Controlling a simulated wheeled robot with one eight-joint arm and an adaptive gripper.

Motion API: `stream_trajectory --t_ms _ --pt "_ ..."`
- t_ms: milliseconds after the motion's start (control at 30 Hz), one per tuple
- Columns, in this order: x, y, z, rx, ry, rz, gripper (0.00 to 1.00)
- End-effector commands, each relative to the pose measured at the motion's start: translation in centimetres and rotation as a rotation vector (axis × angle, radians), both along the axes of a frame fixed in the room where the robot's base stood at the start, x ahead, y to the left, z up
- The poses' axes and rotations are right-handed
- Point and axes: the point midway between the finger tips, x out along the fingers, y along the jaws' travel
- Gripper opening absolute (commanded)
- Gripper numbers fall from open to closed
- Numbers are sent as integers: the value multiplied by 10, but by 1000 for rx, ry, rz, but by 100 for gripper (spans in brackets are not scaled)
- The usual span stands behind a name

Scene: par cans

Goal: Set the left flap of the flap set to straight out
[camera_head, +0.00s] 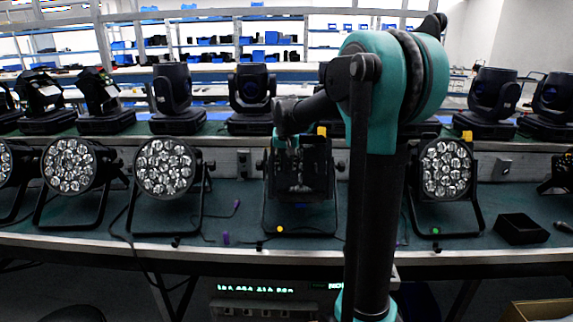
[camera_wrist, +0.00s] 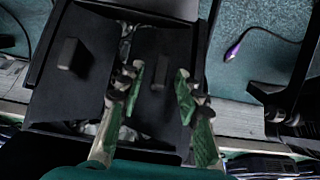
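The flap set (camera_head: 318,170) is on the black par can in the middle of the bench, partly behind my arm in the head view. In the wrist view its dark panels (camera_wrist: 50,95) fill the left and middle, with a small black block standing on one. My gripper (camera_wrist: 160,88) has green-padded fingertips, which are apart over the dark panels with a second small dark block visible between them. I cannot tell whether either finger touches a flap. In the head view the gripper (camera_head: 292,150) is small and dark against the flap set. I cannot tell which panel is the left flap or its exact angle.
Par cans with lit-looking lens faces stand to the left (camera_head: 165,166) and right (camera_head: 446,169). Moving-head lights (camera_head: 250,95) line the back. Cables with purple plugs (camera_wrist: 232,50) lie on the green bench.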

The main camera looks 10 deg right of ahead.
Motion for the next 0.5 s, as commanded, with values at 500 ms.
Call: stream_trajectory --t_ms 500 --pt "0 0 0 0 0 0 0"
